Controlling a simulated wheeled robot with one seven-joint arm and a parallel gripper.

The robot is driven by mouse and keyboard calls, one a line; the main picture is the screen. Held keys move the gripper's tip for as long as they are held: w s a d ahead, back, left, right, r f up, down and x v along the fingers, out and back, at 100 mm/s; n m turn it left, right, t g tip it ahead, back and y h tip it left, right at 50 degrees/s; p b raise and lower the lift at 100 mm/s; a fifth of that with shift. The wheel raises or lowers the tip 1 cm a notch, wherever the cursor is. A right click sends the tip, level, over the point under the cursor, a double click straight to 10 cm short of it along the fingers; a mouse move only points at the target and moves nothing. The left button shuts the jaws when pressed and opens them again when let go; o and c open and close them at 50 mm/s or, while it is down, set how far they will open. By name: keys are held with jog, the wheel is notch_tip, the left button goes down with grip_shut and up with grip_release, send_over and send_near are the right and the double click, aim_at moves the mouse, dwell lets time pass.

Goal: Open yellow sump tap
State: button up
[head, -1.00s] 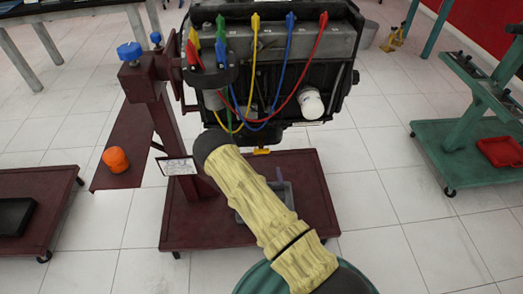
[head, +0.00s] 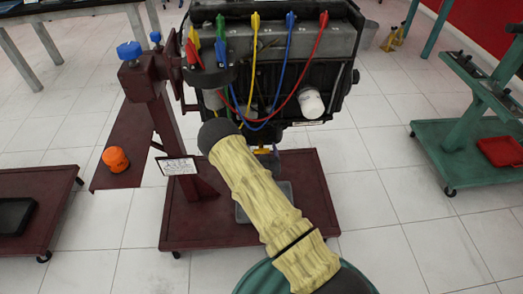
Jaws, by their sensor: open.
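The yellow sump tap (head: 262,150) shows as a small yellow piece under the black engine (head: 335,85). My arm, in a yellowish sleeve, crosses the middle of the head view and hides much of the space below the engine. A small grey part of my gripper (head: 271,161) shows just behind the arm, right below and beside the tap. My gripper is open. Its fingertips are mostly hidden, and I cannot tell whether they touch the tap.
The engine hangs on a dark red stand (head: 180,130) with a wide base. A grey tray (head: 285,190) lies on that base, partly behind my arm. Coloured cables hang on the engine front. A green stand (head: 450,150) is at right, with clear tiled floor between.

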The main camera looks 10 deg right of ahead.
jog(key=c, duration=1)
jog(key=shift+n, duration=0.3)
jog(key=n, duration=0.4)
jog(key=shift+a+f, duration=0.1)
jog(key=shift+a, duration=0.05)
jog(key=n+b, duration=0.1)
jog(key=n, duration=0.3)
jog(key=shift+a+n, duration=0.1)
jog(key=shift+n, duration=0.2)
jog(key=n, duration=0.4)
jog(key=shift+f+n, duration=0.2)
jog(key=shift+n, duration=0.1)
jog(key=shift+f+n+b, duration=0.1)
jog(key=shift+n+b, duration=0.35)
jog(key=shift+n, duration=1.75)
